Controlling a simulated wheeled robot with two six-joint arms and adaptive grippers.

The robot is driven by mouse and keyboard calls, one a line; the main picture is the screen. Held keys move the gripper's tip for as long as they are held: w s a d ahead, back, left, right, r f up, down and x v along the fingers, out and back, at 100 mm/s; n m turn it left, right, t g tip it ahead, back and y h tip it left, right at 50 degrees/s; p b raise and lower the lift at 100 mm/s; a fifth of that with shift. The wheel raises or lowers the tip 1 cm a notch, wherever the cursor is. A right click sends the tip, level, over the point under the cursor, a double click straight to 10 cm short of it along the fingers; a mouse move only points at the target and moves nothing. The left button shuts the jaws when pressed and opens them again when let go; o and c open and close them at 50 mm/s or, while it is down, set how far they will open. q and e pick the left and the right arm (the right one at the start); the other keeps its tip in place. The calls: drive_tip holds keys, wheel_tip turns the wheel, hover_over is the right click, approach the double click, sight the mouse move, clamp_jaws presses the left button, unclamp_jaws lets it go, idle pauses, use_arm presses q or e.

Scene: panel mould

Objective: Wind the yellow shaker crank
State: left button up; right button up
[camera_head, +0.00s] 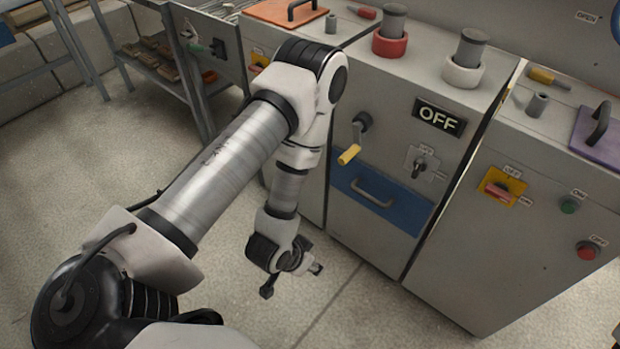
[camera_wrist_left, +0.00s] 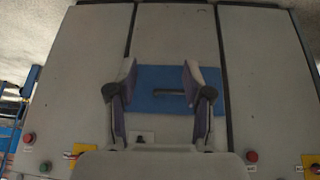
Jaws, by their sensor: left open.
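The shaker crank (camera_head: 355,138) has a dark arm and a yellow grip (camera_head: 349,154). It sticks out from the front of the middle grey cabinet, above a blue drawer panel (camera_head: 382,204). My left gripper (camera_head: 294,278) hangs low in front of the cabinets, below and to the left of the crank and apart from it. In the left wrist view its two fingers (camera_wrist_left: 160,78) are spread with nothing between them, in front of the blue panel (camera_wrist_left: 152,80). I cannot make out the crank in that view. My right gripper is not in view.
An OFF sign (camera_head: 439,116) and a rotary switch (camera_head: 416,168) are right of the crank. The blue panel has a dark handle (camera_head: 372,192). The right cabinet carries a yellow-plated switch (camera_head: 500,187) and buttons. A shelf rack (camera_head: 165,62) stands back left. The floor in front is clear.

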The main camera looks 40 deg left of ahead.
use_arm(q)
drive_tip(key=c, duration=0.5)
drive_tip(key=shift+w+m, duration=0.2)
drive_tip(key=shift+m, duration=0.2)
clamp_jaws()
drive_tip(key=w+r+m+t+y+b, duration=0.2)
drive_tip(key=w+r+m+t+b, duration=0.25)
drive_tip(key=w+b, duration=0.4)
drive_tip(key=w+r+m+t+y+b, duration=0.2)
drive_tip(key=w+r+m+t+b, duration=0.3)
drive_tip(key=w+b, duration=0.4)
drive_tip(key=w+a+f+t+b, duration=0.1)
drive_tip(key=w+a, duration=0.4)
drive_tip(key=w, duration=0.4)
drive_tip(key=shift+f+n+b, duration=0.15)
drive_tip(key=shift+n+b, duration=0.15)
drive_tip(key=shift+n, duration=0.15)
